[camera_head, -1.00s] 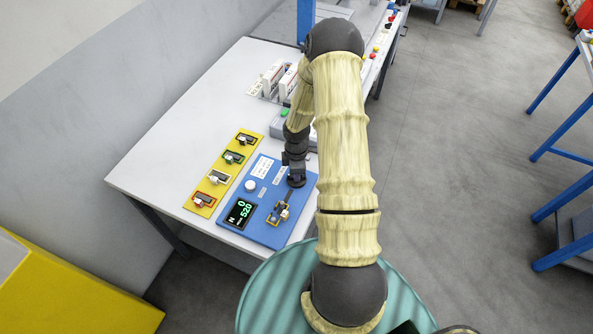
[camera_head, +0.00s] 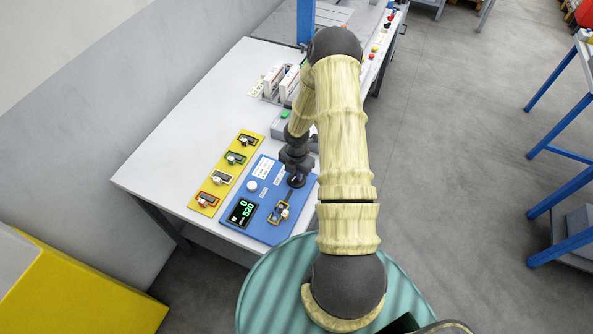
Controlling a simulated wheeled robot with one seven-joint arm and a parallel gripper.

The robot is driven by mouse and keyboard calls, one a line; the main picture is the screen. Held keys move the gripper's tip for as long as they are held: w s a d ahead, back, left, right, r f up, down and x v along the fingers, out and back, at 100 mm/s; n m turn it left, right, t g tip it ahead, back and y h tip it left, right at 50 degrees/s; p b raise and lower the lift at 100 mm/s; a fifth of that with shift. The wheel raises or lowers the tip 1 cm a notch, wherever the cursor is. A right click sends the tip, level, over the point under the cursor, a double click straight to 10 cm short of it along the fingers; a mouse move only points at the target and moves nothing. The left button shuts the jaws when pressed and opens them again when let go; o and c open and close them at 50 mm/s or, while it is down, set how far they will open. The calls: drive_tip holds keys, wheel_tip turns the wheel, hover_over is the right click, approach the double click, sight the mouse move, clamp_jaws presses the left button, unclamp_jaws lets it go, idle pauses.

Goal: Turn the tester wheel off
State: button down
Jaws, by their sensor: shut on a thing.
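The blue tester panel (camera_head: 262,231) lies on the white table, near its front edge. Its dark display (camera_head: 242,213) shows green figures, a 0 above what looks like 520. A dark round wheel (camera_head: 296,183) sits at the panel's right side. My gripper (camera_head: 296,177) points down at this wheel and is shut on it; the fingers are small and partly hidden. A white round knob (camera_head: 252,186) is to the left of the wheel. A small yellow-framed switch (camera_head: 279,213) is below it. The wheel's exact angle cannot be read.
A yellow strip (camera_head: 229,172) with several switches lies left of the panel. A grey box with a green button (camera_head: 285,115) and white upright units (camera_head: 289,82) stand behind. A blue post (camera_head: 305,22) rises at the back. The table's left part is clear.

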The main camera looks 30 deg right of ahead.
drive_tip(key=shift+w+d+r+n+p, duration=0.1)
drive_tip(key=shift+n+p, duration=0.25)
drive_tip(key=shift+n, duration=0.55)
drive_tip(key=c, duration=1.4)
unclamp_jaws()
drive_tip(key=shift+c, duration=0.2)
wheel_tip(320, 180, up, 17)
drive_tip(key=b, duration=0.1)
drive_tip(key=shift+r, duration=0.1)
